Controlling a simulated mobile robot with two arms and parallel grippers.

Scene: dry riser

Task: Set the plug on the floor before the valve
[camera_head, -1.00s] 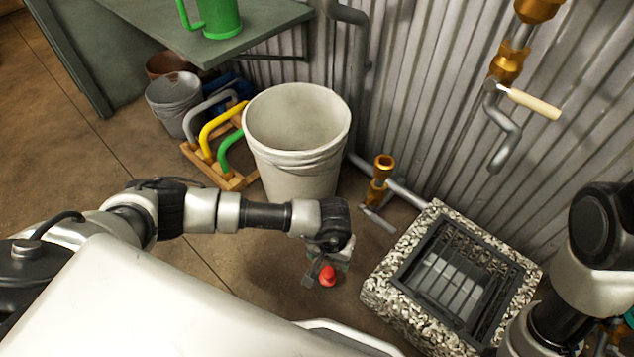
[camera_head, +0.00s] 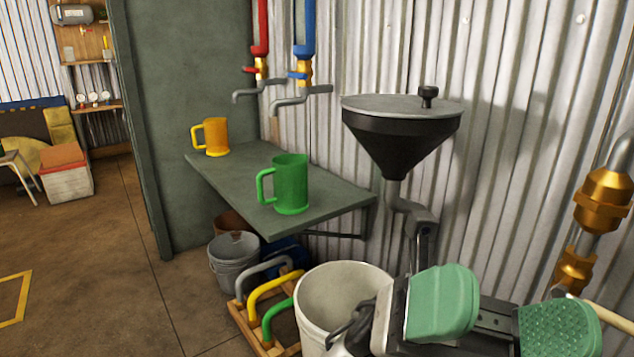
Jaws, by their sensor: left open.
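My left gripper (camera_head: 500,316) is at the bottom right, close to the camera. Its two green pads stand apart and I see nothing between them. The red plug is not in view. The brass valve fittings (camera_head: 602,200) are on the wall pipe at the right edge, with part of a pale wooden handle (camera_head: 615,314) below them. The low brass valve near the floor and the floor in front of it are out of view. My right gripper is not in view.
A green shelf (camera_head: 330,196) holds an orange mug (camera_head: 212,137) and a green mug (camera_head: 290,184). A black funnel (camera_head: 401,138) is on the wall. Below are a white bucket (camera_head: 322,300), a grey bucket (camera_head: 234,262) and a rack with coloured handles (camera_head: 273,286).

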